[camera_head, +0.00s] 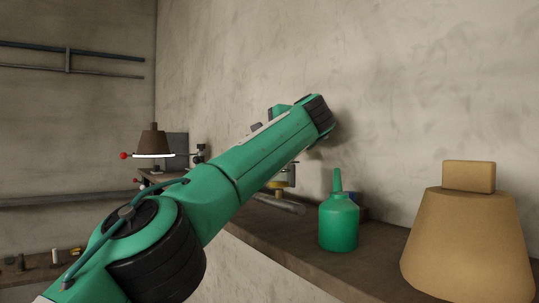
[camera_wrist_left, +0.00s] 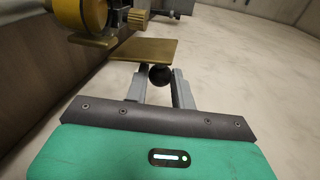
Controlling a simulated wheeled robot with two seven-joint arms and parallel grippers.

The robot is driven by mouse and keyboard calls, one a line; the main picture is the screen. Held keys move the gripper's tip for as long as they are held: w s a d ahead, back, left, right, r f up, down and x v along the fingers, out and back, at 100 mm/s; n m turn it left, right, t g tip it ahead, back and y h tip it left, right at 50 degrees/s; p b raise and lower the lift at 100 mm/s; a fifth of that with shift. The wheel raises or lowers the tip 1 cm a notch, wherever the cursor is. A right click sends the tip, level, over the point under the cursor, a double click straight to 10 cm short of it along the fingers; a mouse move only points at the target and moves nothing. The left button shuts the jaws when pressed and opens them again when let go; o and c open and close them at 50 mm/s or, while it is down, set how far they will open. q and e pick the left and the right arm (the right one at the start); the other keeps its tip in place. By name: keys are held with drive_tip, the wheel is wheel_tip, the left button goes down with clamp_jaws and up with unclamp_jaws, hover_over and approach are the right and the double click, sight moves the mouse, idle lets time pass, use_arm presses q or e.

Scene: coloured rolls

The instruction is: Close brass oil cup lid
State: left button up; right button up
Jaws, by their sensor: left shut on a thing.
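In the left wrist view, a flat brass lid plate (camera_wrist_left: 146,50) lies just beyond my left gripper (camera_wrist_left: 161,84). A dark ball knob (camera_wrist_left: 161,76) sits at the plate's near edge, between the two grey fingers, which are shut on it. The brass cup body (camera_wrist_left: 80,14) is at the top left, cut off by the frame. The lid's exact angle to the cup is hard to tell. In the head view, a small part of the brass oil cup (camera_head: 279,184) shows below my left arm, which hides the rest of it and the fingers. My right gripper is not in view.
A green oil can (camera_head: 338,225) with a spout and a large tan tapered block (camera_head: 467,240) stand on the brown ledge (camera_head: 300,252) to the right. A brown cone-shaped piece (camera_head: 154,141) stands at the left behind my arm. A plaster wall (camera_head: 420,80) rises close behind.

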use_arm(q)
drive_tip(key=shift+s+a+r+n+h+b, duration=0.1)
drive_tip(key=shift+s+a+n+h+b, duration=0.15)
drive_tip(key=shift+n+b, duration=0.4)
drive_tip(key=o, duration=1)
drive_tip(key=b+v, duration=0.6)
drive_tip(key=v, duration=0.7)
drive_tip(key=shift+s+d+b, duration=0.1)
drive_tip(key=shift+s+b, duration=0.2)
drive_tip(key=shift+s, duration=0.05)
